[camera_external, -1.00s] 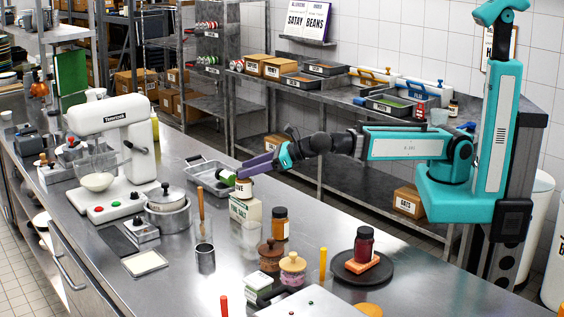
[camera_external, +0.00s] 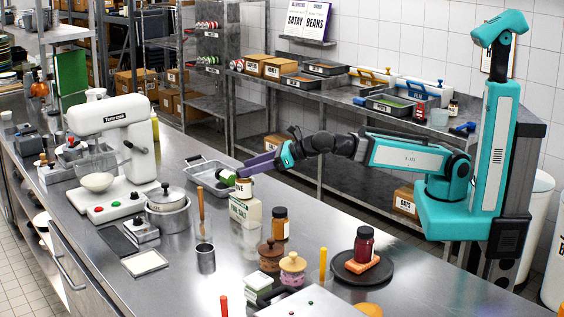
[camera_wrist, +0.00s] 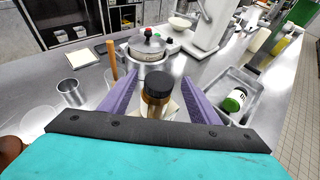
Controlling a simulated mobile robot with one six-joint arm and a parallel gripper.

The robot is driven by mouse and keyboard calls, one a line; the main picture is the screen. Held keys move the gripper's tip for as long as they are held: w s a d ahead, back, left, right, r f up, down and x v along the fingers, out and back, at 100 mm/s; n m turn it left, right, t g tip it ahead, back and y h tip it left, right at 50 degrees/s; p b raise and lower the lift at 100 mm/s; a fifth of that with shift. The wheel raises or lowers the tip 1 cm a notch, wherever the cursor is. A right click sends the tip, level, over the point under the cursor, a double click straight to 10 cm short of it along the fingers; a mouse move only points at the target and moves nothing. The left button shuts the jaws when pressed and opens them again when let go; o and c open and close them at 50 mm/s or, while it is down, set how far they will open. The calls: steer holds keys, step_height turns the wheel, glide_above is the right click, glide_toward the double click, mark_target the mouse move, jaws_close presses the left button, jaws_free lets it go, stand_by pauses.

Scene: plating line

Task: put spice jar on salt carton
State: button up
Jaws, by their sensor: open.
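The spice jar (camera_external: 244,188), brown with a dark lid and a white label, stands upright on top of the salt carton (camera_external: 239,211). In the wrist view the jar (camera_wrist: 157,88) sits between the two purple fingers of my gripper (camera_wrist: 160,80), with a gap on each side. A bit of the pale carton top (camera_wrist: 172,107) shows beneath it. In the outside view my gripper (camera_external: 247,171) is open at the jar's upper part, reaching in from the right. The fingers partly hide the jar's lid there.
A metal tray (camera_external: 196,163) holding a green bottle (camera_wrist: 235,100) lies behind the carton. An amber jar (camera_external: 280,223) stands to its right. A pot (camera_external: 168,216), a metal cup (camera_external: 205,258) and a mixer (camera_external: 140,160) stand to the left. A dark plate (camera_external: 382,276) carries a red jar.

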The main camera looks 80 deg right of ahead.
steer(key=shift+s+b, duration=1.1)
steer(key=shift+b, duration=3.3)
steer(key=shift+v, duration=1.6)
steer(key=shift+w+r, duration=0.1)
steer(key=shift+r, duration=0.05)
steer(key=shift+w, duration=0.1)
